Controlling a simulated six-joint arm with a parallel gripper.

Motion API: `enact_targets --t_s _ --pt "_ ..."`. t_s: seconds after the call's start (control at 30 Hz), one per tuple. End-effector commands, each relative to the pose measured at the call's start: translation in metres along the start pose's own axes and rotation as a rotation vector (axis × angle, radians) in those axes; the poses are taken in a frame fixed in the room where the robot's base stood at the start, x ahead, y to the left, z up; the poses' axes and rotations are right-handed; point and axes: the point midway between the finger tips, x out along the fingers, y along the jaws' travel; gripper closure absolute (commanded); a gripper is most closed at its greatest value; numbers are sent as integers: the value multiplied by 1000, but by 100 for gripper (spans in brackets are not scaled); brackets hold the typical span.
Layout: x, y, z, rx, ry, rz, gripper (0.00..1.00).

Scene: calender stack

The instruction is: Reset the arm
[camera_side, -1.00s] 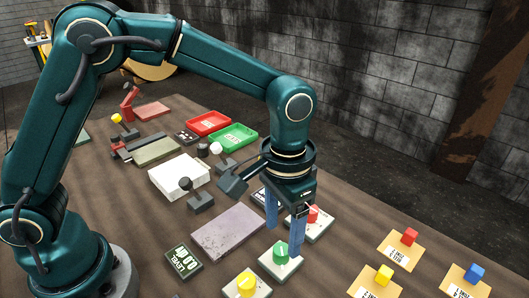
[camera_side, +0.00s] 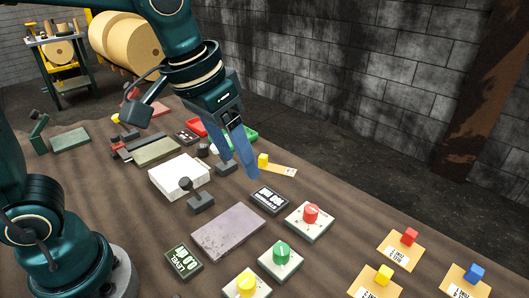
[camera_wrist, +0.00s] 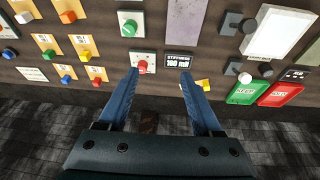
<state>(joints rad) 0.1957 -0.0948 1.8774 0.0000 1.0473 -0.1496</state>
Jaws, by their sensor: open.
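My gripper (camera_side: 238,150) is open and empty. It hangs tilted above the back part of the table in the side view, with its blue fingers apart. In the wrist view my gripper (camera_wrist: 155,82) points over the table's edge toward the panels. A red knob (camera_side: 311,213) on a white plate is to the right of the fingers and apart from them. A green knob (camera_side: 281,252) and a yellow knob (camera_side: 246,284) stand nearer the front.
Cards with a red cube (camera_side: 410,236), a yellow cube (camera_side: 384,274) and a blue cube (camera_side: 474,271) lie at the right. A yellow cube (camera_side: 263,160) is on a card behind the fingers. A white box (camera_side: 179,176) and a joystick (camera_side: 198,196) stand left. A green tray (camera_side: 243,132) is behind.

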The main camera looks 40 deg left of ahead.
Motion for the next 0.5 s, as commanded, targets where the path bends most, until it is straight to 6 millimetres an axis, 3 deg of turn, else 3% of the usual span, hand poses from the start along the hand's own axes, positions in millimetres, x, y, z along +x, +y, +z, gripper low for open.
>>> enact_targets --t_s 0.1,0.23,0.5 --pt "-18 -18 18 -38 77 -11 34" --pt "-27 -32 42 -65 144 -29 34" --pt "-17 -46 87 -69 206 -61 34"
